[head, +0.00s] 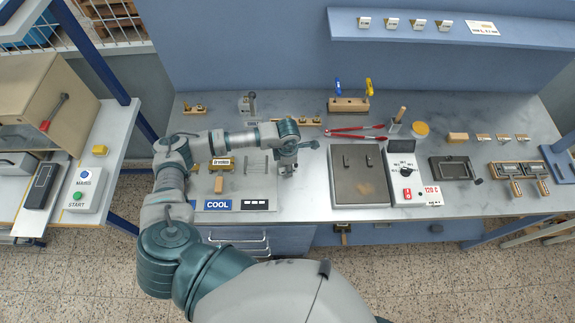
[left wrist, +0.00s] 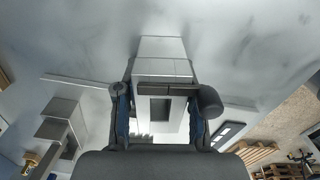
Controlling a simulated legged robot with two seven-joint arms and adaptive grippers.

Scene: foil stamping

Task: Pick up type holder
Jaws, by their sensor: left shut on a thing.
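My left gripper (head: 288,172) is at the right side of the cooling stand, low over the bench. The left wrist view shows its two fingers (left wrist: 162,112) on either side of a grey metal piece with a dark rectangular recess, the type holder (left wrist: 163,72) by its look. The gripper is shut on it. In the head view the gripper and wrist hide most of this piece, and I cannot tell whether it still touches the bench. My right gripper is in neither view.
The stand with the COOL label (head: 217,205) carries a brass piece (head: 222,163) left of the gripper. A hot plate (head: 359,190) and a white controller reading 120 C (head: 405,172) stand to the right. Red tongs (head: 355,133) and a wooden tool rack (head: 348,104) lie behind.

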